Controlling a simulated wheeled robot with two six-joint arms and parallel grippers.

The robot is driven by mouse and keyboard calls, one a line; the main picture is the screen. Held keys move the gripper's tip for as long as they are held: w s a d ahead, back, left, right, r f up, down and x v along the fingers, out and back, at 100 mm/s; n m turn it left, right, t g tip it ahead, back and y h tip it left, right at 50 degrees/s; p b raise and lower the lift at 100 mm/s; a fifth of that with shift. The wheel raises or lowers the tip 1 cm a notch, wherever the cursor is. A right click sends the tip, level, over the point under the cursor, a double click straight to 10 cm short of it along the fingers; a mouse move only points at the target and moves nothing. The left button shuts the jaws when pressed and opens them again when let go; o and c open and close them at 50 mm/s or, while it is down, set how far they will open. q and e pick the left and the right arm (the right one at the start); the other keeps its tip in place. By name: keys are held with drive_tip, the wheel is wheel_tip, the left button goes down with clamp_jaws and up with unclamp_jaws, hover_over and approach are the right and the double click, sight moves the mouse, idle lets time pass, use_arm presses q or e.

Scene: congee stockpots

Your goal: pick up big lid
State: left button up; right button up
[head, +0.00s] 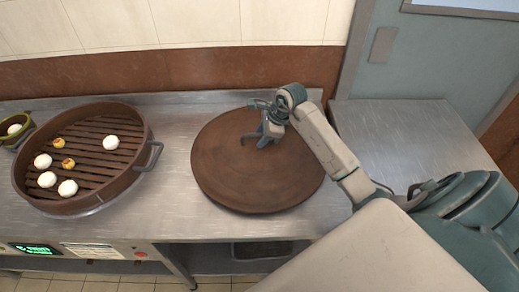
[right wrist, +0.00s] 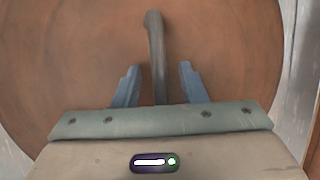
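The big lid (head: 235,180) is a round, reddish-brown disc lying flat on the steel counter, right of the steamer. It fills most of the right wrist view (right wrist: 80,60). Its dark handle (right wrist: 156,50) stands near the middle. My right gripper (head: 262,140) is over the lid at the handle. In the right wrist view my right gripper (right wrist: 157,75) has its two blue fingers apart, one on each side of the handle, with gaps showing between fingers and handle. My left gripper is not in view.
A round brown steamer (head: 140,175) with a side handle holds several white buns and yellow pieces at the left. A small green pot (head: 27,133) stands at the far left edge. A wall runs behind the counter (head: 175,200). A lower steel surface (head: 400,130) lies at the right.

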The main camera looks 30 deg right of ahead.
clamp_jaws()
drive_tip(key=shift+w+r, duration=0.1)
idle(1.2)
